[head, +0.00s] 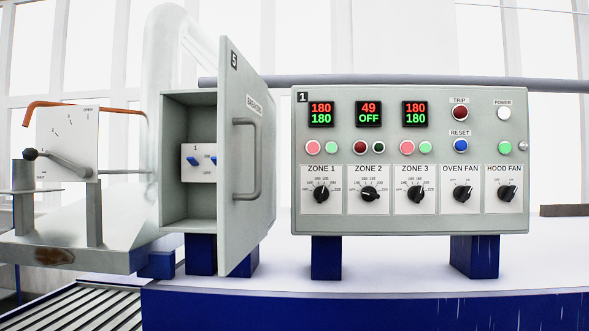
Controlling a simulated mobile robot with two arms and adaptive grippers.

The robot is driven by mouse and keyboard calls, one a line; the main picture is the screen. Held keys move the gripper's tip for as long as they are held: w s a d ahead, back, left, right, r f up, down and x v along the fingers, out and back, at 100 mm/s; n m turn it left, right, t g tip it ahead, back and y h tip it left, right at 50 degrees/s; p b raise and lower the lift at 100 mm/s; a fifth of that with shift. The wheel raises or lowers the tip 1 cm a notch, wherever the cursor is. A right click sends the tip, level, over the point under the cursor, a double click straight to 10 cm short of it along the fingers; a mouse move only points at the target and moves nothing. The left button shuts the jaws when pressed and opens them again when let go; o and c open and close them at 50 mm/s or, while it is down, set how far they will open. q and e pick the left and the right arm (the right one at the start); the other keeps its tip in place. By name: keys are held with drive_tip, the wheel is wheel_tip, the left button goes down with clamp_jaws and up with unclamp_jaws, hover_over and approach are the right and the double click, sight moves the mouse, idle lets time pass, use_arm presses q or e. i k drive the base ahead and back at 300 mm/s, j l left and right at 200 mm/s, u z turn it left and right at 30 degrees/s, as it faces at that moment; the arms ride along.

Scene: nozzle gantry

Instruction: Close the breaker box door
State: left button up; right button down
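The grey breaker box (190,100) stands left of centre in the head view, on blue supports. Its door (236,220) stands open, hinged at the box's right side and swung out toward me, marked 5 at the top. A grey bar handle (256,158) is on the door's face that points right. Inside the box a white breaker panel (197,149) with blue switches shows, partly hidden by the door. Neither of my grippers is in view, and nothing touches the door or its handle.
A control panel (410,230) marked 1, with displays, buttons and knobs, stands close right of the door. A lever plate (68,130) with a ball-ended lever (62,160) stands at the left. A roller conveyor (80,308) lies below left. A blue-fronted white bench (400,275) runs in front.

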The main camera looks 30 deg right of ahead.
sight(242, 120)
drive_tip(key=z, duration=0.85)
drive_tip(key=l+u, duration=0.2)
drive_tip(key=i+j, duration=0.05)
